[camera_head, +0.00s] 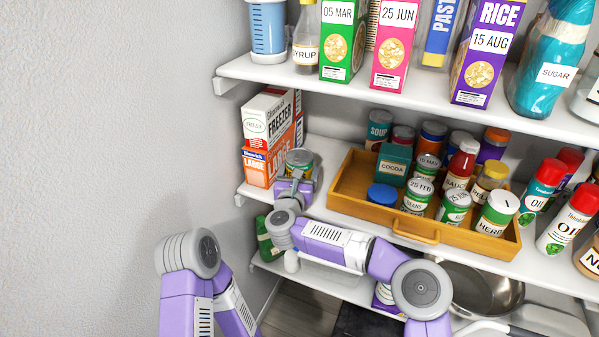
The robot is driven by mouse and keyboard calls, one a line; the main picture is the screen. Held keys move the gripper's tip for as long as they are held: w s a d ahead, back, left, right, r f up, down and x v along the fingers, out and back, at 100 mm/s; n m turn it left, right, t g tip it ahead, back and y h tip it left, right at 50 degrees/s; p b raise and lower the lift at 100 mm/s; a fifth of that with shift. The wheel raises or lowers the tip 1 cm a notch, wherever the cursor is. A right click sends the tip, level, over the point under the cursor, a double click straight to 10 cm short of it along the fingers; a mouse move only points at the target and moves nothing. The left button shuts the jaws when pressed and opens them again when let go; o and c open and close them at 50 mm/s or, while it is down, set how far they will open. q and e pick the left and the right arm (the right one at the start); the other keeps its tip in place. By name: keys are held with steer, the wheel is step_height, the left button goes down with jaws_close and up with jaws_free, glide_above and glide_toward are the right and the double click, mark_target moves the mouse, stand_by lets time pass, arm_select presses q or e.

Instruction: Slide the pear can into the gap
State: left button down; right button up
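A can with a metallic lid and a green label (299,163), which I take for the pear can, is at the middle shelf's left part; its label is too small to read. It is upright, just right of the stacked boxes and left of the wooden tray. My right gripper (296,184) comes from the front with its fingers at the can's lower sides and appears shut on it. The fingers partly hide the can's base, so I cannot tell whether it touches the shelf. My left arm is at the lower left, its gripper out of view.
Freezer boxes (267,120) stand on orange boxes (258,166) at left. The wooden tray (432,236) holds cans, jars and a cocoa box (394,163). The upper shelf (390,98) overhangs the space. Oil bottles (569,222) stand right. Bare shelf shows between can and tray.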

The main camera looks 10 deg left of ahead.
steer(key=o, duration=1.3)
steer(key=shift+o, duration=0.2)
steer(key=s+p, duration=0.1)
steer(key=s, duration=0.6)
steer(key=shift+s+d, duration=0.2)
steer(key=shift+s, duration=0.05)
